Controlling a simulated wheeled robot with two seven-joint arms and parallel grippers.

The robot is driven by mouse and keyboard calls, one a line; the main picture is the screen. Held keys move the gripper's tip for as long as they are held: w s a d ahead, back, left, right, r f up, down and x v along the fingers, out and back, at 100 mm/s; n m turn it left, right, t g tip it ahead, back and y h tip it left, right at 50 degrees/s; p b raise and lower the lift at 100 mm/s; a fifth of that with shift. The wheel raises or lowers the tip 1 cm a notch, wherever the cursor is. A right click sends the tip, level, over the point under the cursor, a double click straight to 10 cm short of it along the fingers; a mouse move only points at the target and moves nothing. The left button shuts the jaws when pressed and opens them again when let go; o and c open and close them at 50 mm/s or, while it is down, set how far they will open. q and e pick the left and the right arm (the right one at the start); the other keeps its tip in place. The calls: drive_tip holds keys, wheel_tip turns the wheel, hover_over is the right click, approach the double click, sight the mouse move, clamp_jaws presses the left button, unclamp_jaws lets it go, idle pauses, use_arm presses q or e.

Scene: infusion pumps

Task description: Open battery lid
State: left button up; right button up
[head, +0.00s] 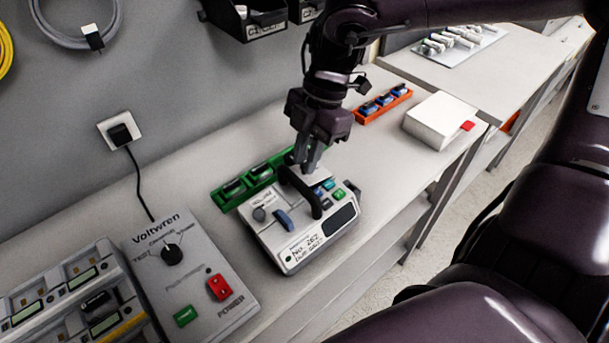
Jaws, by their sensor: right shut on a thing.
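The infusion pump (285,247) is a pale grey box on the bench, with a black handle (299,191), a blue lever, a round knob, small coloured buttons and a label reading "No. 262". My right gripper (309,166) points down at the pump's back edge, behind the handle. Its fingers are shut on what looks like the pale battery lid (322,176). The fingers and handle partly hide this spot, and I cannot tell how far the lid is raised. My left gripper is not in view.
A green tray (218,200) with batteries lies behind the pump. The Voltwren tester (205,262) and a battery rack (60,300) stand at left. An orange tray (364,119) and a white box (438,120) with a red patch stand at back right. Bench between pump and box is clear.

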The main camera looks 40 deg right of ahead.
drive_tip(key=shift+d+r, duration=0.15)
drive_tip(key=shift+r, duration=0.05)
drive_tip(key=shift+d+r, duration=0.1)
drive_tip(key=shift+d, duration=0.05)
idle(0.3)
drive_tip(key=shift+y+p, duration=0.35)
drive_tip(key=shift+y, duration=0.05)
drive_tip(key=shift+d+r, duration=0.1)
drive_tip(key=shift+s+r, duration=0.1)
